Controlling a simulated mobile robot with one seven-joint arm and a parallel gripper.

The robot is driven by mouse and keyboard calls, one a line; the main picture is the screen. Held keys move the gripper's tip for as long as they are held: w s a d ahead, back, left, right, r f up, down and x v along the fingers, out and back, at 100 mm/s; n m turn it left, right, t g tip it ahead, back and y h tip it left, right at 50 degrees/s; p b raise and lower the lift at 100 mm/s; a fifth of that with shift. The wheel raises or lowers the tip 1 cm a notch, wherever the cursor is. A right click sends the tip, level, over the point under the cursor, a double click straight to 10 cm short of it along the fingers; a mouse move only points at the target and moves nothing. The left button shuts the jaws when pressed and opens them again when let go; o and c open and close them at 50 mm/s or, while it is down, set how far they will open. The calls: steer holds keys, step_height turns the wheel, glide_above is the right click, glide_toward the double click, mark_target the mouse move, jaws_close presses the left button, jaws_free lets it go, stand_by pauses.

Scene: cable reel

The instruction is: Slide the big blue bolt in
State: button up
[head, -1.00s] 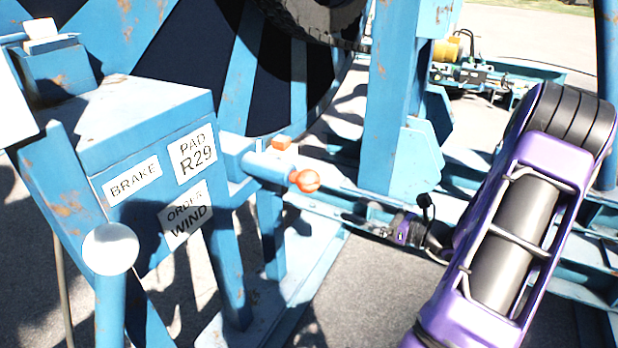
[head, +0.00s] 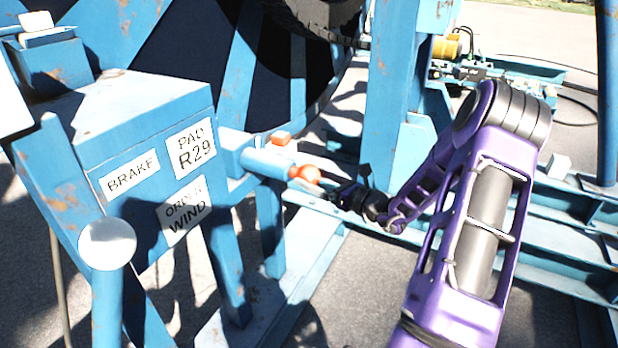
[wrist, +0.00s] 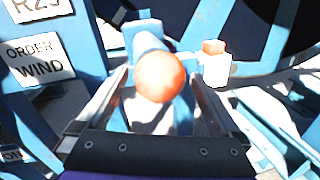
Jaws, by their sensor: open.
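The big blue bolt (head: 262,162) is a blue bar lying across the top of a bracket beside the control box, with an orange ball knob (head: 307,175) on its right end. In the wrist view the orange knob (wrist: 160,77) sits between the two fingers, with the blue bolt (wrist: 146,40) running away behind it. My gripper (head: 322,181) is open at the knob, one finger on each side; it also shows in the wrist view (wrist: 160,100). I see a gap at the right finger; contact at the left finger is unclear.
A small orange block (head: 281,138) stands just behind the bolt. The blue box with the BRAKE label (head: 131,178) is at the left. A blue upright (head: 388,100) stands behind my arm. Blue floor rails (head: 560,235) lie at the right; the paved ground between is clear.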

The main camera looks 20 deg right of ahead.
steer(key=shift+x, duration=1.05)
jaws_close()
